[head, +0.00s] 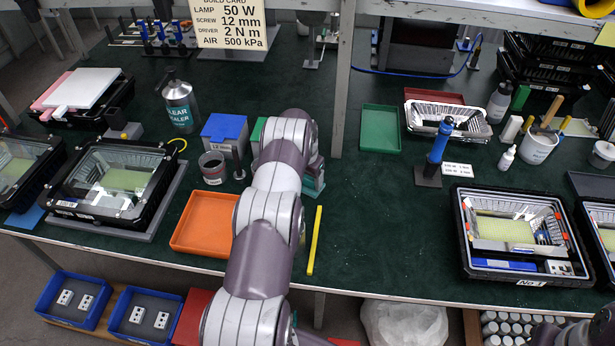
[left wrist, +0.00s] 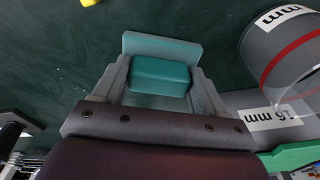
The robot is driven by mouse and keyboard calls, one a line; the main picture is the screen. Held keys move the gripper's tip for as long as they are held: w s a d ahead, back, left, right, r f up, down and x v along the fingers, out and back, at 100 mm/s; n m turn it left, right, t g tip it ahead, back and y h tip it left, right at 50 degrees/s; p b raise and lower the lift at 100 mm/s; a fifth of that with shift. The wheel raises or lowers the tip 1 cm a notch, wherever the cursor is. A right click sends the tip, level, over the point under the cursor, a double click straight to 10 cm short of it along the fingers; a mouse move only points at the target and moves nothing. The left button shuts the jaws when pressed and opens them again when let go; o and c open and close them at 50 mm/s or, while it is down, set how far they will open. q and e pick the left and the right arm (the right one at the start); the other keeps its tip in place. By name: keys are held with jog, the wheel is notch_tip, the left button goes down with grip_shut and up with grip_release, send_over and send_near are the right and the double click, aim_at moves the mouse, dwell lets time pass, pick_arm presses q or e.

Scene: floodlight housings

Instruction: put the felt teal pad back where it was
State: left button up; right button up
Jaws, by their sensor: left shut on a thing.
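The teal pad (left wrist: 162,47) is a flat plate with a block-shaped grip, seen in the left wrist view. My left gripper (left wrist: 158,80) is shut on the grip, one finger on each side. In the head view, my left gripper (head: 314,172) is mostly hidden behind my arm, and a bit of the teal pad (head: 314,187) shows at its lower end, over the green table. I cannot tell whether the pad touches the table. My right gripper is not in view.
A blue box (head: 224,133), a dark cup (head: 212,168) and an orange tray (head: 205,222) lie left of my arm. A yellow stick (head: 314,240) lies just in front. A green tray (head: 381,129) and blue screwdriver (head: 439,143) stand right. The table's middle right is clear.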

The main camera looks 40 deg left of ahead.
pick_arm(q)
jog(key=shift+f, duration=0.2)
jog(key=o, duration=1)
jog(key=shift+o, duration=0.2)
jog(key=shift+r, duration=0.2)
